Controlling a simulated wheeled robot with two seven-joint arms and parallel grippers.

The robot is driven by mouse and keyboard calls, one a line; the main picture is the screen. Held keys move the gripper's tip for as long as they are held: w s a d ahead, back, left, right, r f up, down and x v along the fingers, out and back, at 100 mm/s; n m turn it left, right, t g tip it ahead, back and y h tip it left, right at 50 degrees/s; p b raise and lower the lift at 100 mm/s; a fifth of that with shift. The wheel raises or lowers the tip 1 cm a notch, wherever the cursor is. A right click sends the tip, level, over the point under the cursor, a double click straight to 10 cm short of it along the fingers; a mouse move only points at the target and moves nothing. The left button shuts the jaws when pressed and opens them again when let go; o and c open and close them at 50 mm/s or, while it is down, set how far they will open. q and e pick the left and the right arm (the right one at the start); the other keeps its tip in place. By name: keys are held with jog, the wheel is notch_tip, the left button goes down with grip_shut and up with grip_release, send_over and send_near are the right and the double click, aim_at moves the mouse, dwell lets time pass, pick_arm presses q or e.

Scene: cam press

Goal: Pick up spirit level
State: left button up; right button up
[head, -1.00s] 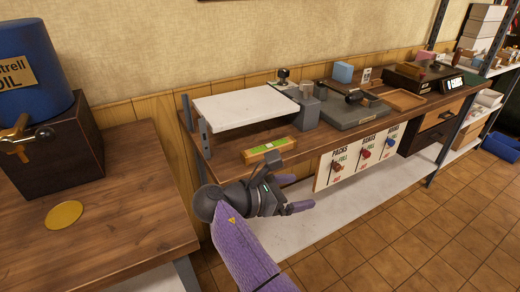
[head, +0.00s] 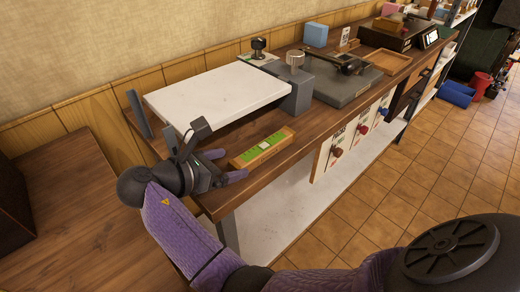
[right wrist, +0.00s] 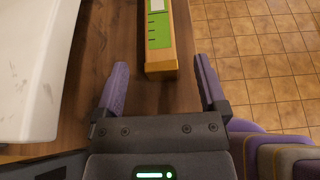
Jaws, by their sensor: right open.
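The spirit level (head: 262,146) is a short wooden bar with a green top face and a pale patch. It lies on the wooden bench near its front edge, in front of the white slab. In the right wrist view the level (right wrist: 161,45) lies ahead, between the lines of the two fingers, its near end just beyond the fingertips. My right gripper (head: 232,164) is open and empty at the bench top, just left of the level. It also shows in the right wrist view (right wrist: 158,75), with purple fingers apart. My left gripper is not in view.
The white slab (head: 215,97) stands raised behind the level, close to my right gripper. A grey press block (head: 294,85) and a dark plate (head: 346,88) stand farther right. The wooden bench (head: 205,196) ends at a front edge above a tiled floor.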

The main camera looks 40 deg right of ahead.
aim_at(250, 155)
jog(key=x, duration=0.1)
jog(key=b+x, duration=0.1)
jog(key=x, duration=0.1)
jog(key=b+x, duration=0.1)
jog(key=x, duration=0.1)
jog(key=shift+d+r, duration=0.1)
jog(key=shift+r, duration=0.2)
jog(key=shift+d+f, duration=0.1)
jog(key=shift+d, duration=0.25)
jog(key=shift+c, duration=0.7)
jog(key=c, duration=0.5)
grip_shut()
